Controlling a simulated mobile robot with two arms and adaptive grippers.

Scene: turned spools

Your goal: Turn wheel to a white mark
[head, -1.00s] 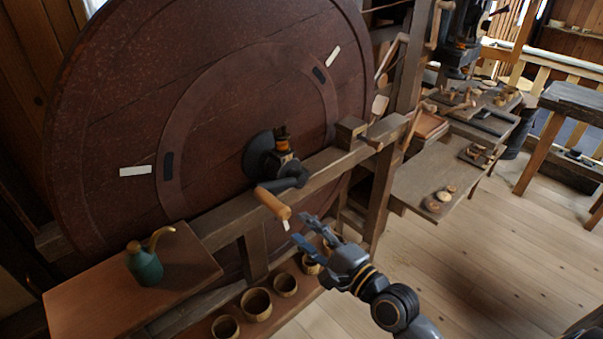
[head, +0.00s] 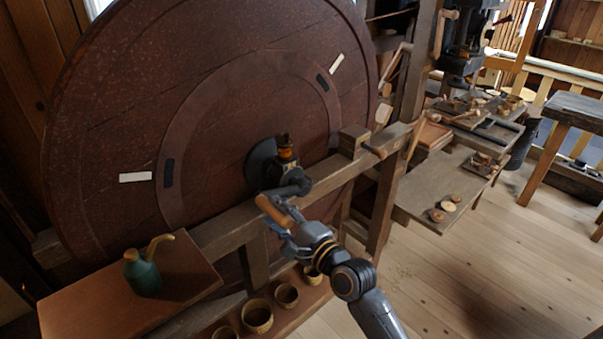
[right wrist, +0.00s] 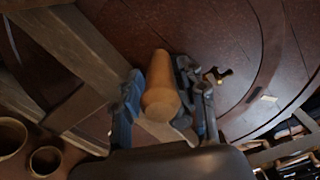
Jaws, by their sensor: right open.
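The large dark red-brown wheel (head: 120,110) stands upright at the left of the head view. One white mark (head: 135,177) is at its left and another white mark (head: 337,65) at its upper right. A dark mark (head: 169,172) and a second dark mark (head: 322,82) sit on the inner ring, near the white ones. A black crank (head: 287,187) at the hub carries a wooden handle (head: 274,211). My right gripper (head: 284,229) is at this handle. In the right wrist view the handle (right wrist: 160,97) lies between the open fingers of my gripper (right wrist: 159,82). My left gripper is out of view.
A wooden beam (head: 225,236) runs in front of the wheel. A green oil can (head: 143,274) stands on a board (head: 90,310) at lower left. Several cups, one a large cup (head: 257,317), stand on a low shelf. Open floor (head: 460,290) lies at the right.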

